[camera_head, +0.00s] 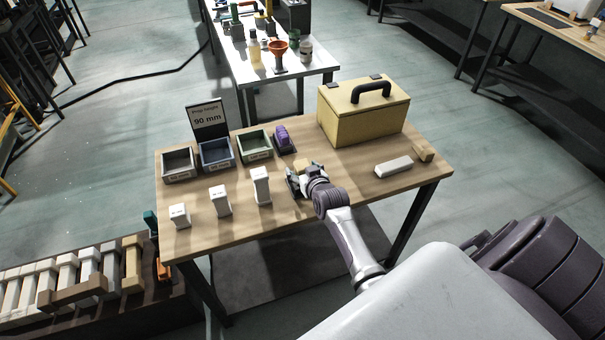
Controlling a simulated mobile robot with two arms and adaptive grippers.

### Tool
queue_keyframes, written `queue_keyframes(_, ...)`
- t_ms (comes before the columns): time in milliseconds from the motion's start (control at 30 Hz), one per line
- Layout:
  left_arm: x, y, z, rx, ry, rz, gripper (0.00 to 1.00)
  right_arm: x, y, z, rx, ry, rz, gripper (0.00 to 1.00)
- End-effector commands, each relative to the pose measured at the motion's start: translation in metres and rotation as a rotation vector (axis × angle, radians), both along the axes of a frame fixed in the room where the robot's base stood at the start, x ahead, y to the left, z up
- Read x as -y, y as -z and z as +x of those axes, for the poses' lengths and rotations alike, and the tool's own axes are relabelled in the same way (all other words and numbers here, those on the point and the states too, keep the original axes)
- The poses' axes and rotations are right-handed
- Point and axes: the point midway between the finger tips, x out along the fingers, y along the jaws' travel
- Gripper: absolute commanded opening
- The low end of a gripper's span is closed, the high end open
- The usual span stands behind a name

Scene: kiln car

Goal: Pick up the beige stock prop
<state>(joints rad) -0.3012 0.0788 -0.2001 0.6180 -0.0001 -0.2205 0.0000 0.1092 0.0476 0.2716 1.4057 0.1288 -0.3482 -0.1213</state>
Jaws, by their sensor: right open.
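A beige block (301,165), which looks like the beige stock prop, shows just behind my right gripper on the wooden table (240,222); the gripper hides part of it. My right gripper (294,181) is low over the table, open, with its fingers pointing left. I cannot tell whether it touches the block or whether any of the block is between the fingers. Three white props with labels stand left of it: a short one (179,216), a middle one (220,201) and a tall one (261,187). My left gripper is not in view.
Grey (178,176), blue (217,166) and green (255,156) bins line the back, beside a "Prop height 90 mm" sign (208,120). A purple object (282,138) and a yellow toolbox (345,131) stand nearby. A white bar (393,167) and a tan block (424,153) lie right.

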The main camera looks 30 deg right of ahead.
Motion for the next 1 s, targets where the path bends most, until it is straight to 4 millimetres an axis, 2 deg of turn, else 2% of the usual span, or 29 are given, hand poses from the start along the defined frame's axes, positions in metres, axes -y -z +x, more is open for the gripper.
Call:
queue_keyframes(233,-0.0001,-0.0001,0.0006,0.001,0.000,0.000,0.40,0.0005,0.0009,0.0016,0.000,0.000,-0.001,0.75)
queue_keyframes(267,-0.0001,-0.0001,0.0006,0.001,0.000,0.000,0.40,0.0005,0.0009,0.0015,0.000,0.000,-0.001,0.72)
queue_keyframes(667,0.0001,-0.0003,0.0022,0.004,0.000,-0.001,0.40,0.0004,0.0008,0.0013,0.000,0.000,0.000,0.06)
queue_keyframes(1000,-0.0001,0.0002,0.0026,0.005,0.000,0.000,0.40,0.0005,-0.0045,0.0019,0.003,0.000,-0.001,0.06)
